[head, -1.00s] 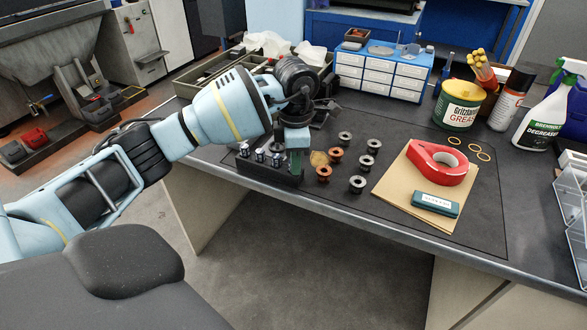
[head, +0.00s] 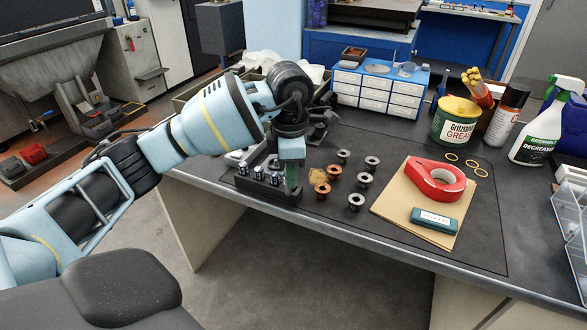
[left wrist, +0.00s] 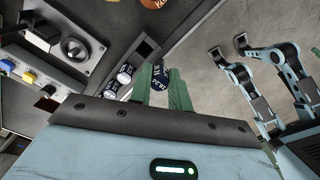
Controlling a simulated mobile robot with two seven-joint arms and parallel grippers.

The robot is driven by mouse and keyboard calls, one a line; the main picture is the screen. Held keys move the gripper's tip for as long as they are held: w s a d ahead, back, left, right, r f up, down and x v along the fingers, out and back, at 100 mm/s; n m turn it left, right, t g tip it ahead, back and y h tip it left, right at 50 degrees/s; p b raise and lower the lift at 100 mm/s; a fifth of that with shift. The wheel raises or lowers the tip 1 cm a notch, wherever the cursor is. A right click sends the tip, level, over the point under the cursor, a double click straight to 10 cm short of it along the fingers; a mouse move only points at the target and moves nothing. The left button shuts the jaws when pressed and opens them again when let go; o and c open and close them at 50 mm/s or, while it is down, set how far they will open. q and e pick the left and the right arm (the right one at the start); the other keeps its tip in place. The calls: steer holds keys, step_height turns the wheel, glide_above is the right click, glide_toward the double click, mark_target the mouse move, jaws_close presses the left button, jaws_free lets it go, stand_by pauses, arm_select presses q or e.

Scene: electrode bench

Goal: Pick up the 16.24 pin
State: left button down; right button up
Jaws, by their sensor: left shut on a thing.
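My left gripper (head: 291,178) points down at the right end of a dark pin rack (head: 270,193) near the bench's front edge. Its green fingers are shut on a dark-labelled pin (left wrist: 160,76), seen between the fingertips in the left wrist view. The label looks like 16.24, but it is small. In the head view the gripper hides this pin. Other pins (head: 259,172) stand in the rack to the left of the gripper; they also show in the left wrist view (left wrist: 125,73). I cannot tell whether the held pin is clear of its hole. My right gripper is not in view.
Several copper and steel flanged parts (head: 356,200) stand on the mat right of the rack. A red tape ring (head: 455,190) and a teal box (head: 435,219) lie on brown card. A control box (left wrist: 72,45) stands near the rack. Drawers (head: 378,90) and a grease tin (head: 453,122) are behind.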

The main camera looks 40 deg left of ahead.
arm_select(q)
steer(key=s+d+r, duration=0.1)
steer(key=s+d, duration=0.4)
steer(key=s, duration=0.7)
steer(key=shift+s, duration=0.2)
steer(key=shift+r, duration=0.1)
